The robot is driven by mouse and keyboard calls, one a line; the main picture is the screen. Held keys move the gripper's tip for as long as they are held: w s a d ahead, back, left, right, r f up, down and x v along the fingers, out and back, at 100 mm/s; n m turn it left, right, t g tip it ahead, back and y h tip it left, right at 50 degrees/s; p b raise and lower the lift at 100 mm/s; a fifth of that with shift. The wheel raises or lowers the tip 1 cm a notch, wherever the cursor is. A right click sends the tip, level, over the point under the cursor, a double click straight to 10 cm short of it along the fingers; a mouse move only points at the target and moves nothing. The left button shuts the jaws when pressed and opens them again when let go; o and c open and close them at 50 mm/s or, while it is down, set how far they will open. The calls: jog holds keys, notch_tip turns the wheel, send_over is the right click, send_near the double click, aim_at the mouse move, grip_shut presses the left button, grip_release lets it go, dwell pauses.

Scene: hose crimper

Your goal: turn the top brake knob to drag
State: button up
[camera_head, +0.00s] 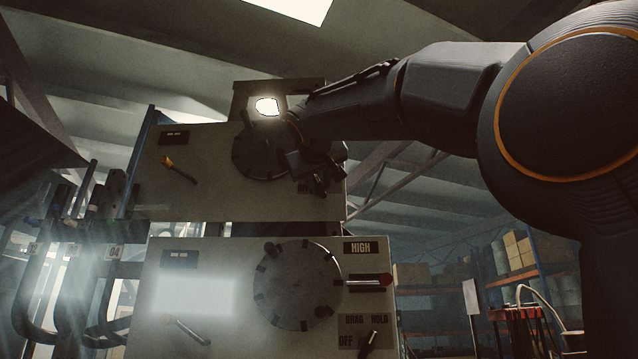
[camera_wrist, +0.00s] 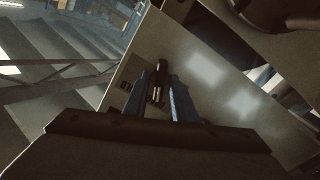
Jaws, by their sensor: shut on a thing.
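My gripper (camera_head: 314,174) is at the lower right corner of the upper panel (camera_head: 230,205). In the wrist view a small dark label (camera_wrist: 125,86) shows beside the left finger, too small to read. I cannot tell which position the knob points to.
The lower panel (camera_head: 200,335) has a round dial (camera_head: 297,285), a red-tipped lever (camera_head: 370,281) and its own brake knob (camera_head: 369,343) marked OFF, DRAG, HOLD. The upper dial (camera_head: 258,155) and a yellow-tipped lever (camera_head: 178,170) are left of my gripper. Hoses (camera_head: 75,265) hang at left.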

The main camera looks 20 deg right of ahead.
jog(key=shift+n, duration=0.6)
jog(key=o, duration=0.7)
jog(key=b+v, duration=0.3)
jog(key=v, duration=0.5)
dwell(0.4)
